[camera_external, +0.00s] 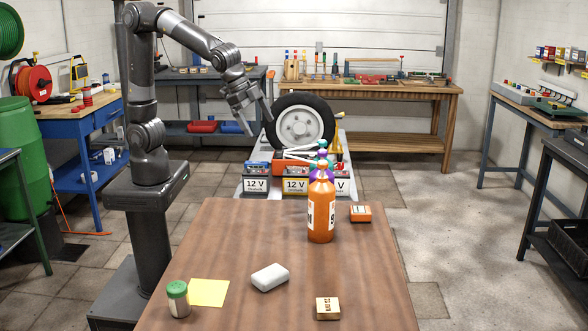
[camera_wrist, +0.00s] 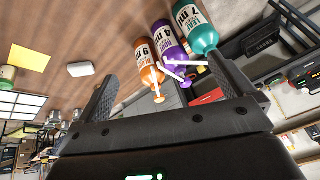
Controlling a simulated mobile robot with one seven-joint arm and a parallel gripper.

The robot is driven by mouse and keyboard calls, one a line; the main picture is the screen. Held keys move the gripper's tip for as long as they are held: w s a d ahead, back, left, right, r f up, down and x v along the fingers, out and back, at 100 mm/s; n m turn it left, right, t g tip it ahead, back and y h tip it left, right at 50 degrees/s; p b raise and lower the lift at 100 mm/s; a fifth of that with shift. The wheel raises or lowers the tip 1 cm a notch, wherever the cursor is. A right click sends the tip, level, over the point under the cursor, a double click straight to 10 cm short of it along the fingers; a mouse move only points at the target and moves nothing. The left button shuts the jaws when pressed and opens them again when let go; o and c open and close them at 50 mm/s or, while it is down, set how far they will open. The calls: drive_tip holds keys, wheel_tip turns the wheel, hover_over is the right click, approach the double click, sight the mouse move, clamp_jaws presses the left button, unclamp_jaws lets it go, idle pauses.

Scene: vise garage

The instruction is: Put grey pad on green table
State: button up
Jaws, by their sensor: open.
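A light grey, rounded pad (camera_external: 270,277) lies on the brown wooden table (camera_external: 235,235), near its front middle. The pad also shows in the wrist view (camera_wrist: 80,69), left of my fingers. My gripper (camera_external: 259,127) is raised beyond the table's far edge, near the wheel and well away from the pad. In the wrist view my gripper (camera_wrist: 162,70) has its fingers wide apart with nothing gripped between them.
A yellow sheet (camera_external: 208,292), a green-lidded jar (camera_external: 178,302), a tan block (camera_external: 327,308) and an orange box (camera_external: 360,213) are on the table. Orange (camera_wrist: 149,62), purple (camera_wrist: 171,42) and teal (camera_wrist: 195,28) bottles stand in a row. A wheel (camera_external: 300,124) and batteries are behind.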

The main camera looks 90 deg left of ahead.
drive_tip(key=s+a+r+n, duration=0.2)
drive_tip(key=s+a+r, duration=0.1)
drive_tip(key=s+a, duration=0.6)
drive_tip(key=a, duration=0.4)
drive_tip(key=shift+a+n+y, duration=0.15)
drive_tip(key=shift+n+y, duration=0.25)
drive_tip(key=s+a+n, duration=0.1)
drive_tip(key=s+a, duration=0.1)
drive_tip(key=s, duration=0.2)
drive_tip(key=s+a+f, duration=0.1)
drive_tip(key=s+a, duration=0.2)
drive_tip(key=s+a+f+n, duration=0.1)
drive_tip(key=s+a, duration=0.2)
drive_tip(key=s, duration=0.1)
drive_tip(key=shift+s+n, duration=0.3)
drive_tip(key=shift+s, duration=0.05)
drive_tip(key=shift+s+f, duration=0.15)
drive_tip(key=shift+s, duration=0.1)
drive_tip(key=c, duration=0.3)
drive_tip(key=shift+c, duration=1.1)
